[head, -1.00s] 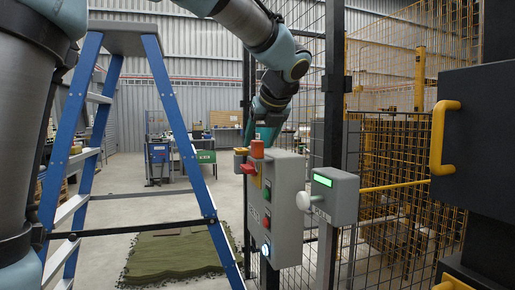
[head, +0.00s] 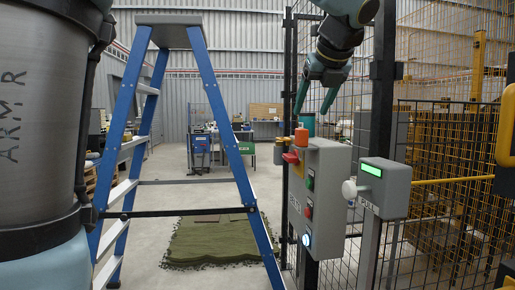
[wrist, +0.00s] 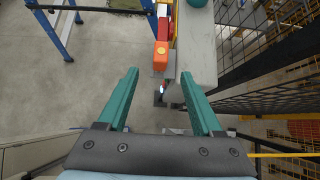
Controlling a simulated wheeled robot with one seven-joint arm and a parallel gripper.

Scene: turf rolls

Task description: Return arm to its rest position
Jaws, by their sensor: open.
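My gripper (head: 312,108) is open and empty, its teal fingers pointing down above the grey control box (head: 328,190) in the head view. In the wrist view my gripper (wrist: 159,74) has its two fingers spread wide with nothing between them. An orange knob (head: 301,137) and a teal round piece (head: 307,122) are at the top of the control box. The red handle (head: 290,157) is on its left side. The wrist view also shows the control box (wrist: 197,45) and the orange knob (wrist: 160,52) beyond the fingertips.
A blue stepladder (head: 222,110) stands left of the control box. A smaller grey box with a green display (head: 385,190) is at the right. Mesh fencing (head: 440,150) closes off the right side. A green turf stack (head: 218,240) lies on the floor behind the ladder.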

